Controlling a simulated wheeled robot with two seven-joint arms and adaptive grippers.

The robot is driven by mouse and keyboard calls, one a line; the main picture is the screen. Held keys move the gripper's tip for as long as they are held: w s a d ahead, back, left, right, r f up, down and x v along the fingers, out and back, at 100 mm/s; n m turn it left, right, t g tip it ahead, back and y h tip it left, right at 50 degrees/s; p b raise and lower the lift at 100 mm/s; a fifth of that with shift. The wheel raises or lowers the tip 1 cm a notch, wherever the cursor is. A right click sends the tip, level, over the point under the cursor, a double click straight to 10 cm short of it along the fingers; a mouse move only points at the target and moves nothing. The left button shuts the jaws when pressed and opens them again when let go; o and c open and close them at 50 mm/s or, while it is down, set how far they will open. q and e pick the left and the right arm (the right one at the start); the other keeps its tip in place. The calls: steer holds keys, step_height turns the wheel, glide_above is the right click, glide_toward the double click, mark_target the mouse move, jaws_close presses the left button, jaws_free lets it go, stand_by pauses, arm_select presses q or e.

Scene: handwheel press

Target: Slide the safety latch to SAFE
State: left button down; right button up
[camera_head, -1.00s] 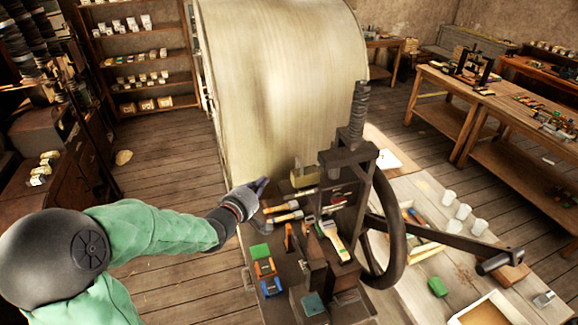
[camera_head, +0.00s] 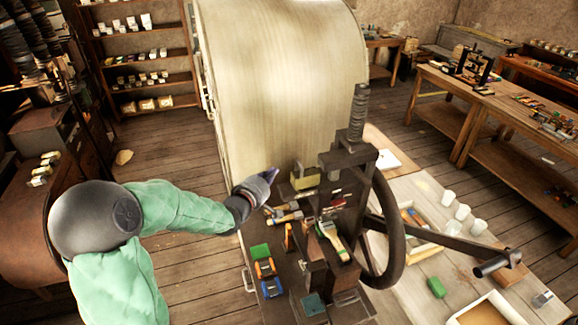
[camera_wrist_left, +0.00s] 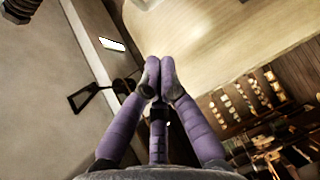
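The dark press (camera_head: 345,160) stands on a bench, with a threaded screw on top and a dark handwheel (camera_head: 399,240) on its right side. A small red and pale mark shows on its frame; I cannot make out the safety latch or its setting. My left gripper (camera_head: 271,174) is left of the press, near a yellowish block (camera_head: 305,178), and looks apart from the press frame. In the left wrist view its purple fingers (camera_wrist_left: 159,72) come together at the tips with nothing visible between them. My right gripper is not in view.
A long dark bar (camera_head: 440,238) sticks out right over a table with white cups (camera_head: 462,211). A large pale drum (camera_head: 280,90) stands behind.

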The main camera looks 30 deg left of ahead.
mark_target(301, 166)
arm_select(q)
steer(key=w+d+f+p, duration=0.1)
steer(key=w+d+p, duration=0.1)
steer(key=w, duration=0.4)
steer(key=shift+w+d+f, duration=0.15)
steer(key=shift+w, duration=0.15)
steer(key=w+d+b, duration=0.2)
steer(key=shift+w+d+f, duration=0.1)
steer(key=shift+w+d, duration=0.05)
steer(key=shift+w, duration=0.15)
steer(key=shift+w+d, duration=0.3)
steer(key=shift+w, duration=0.05)
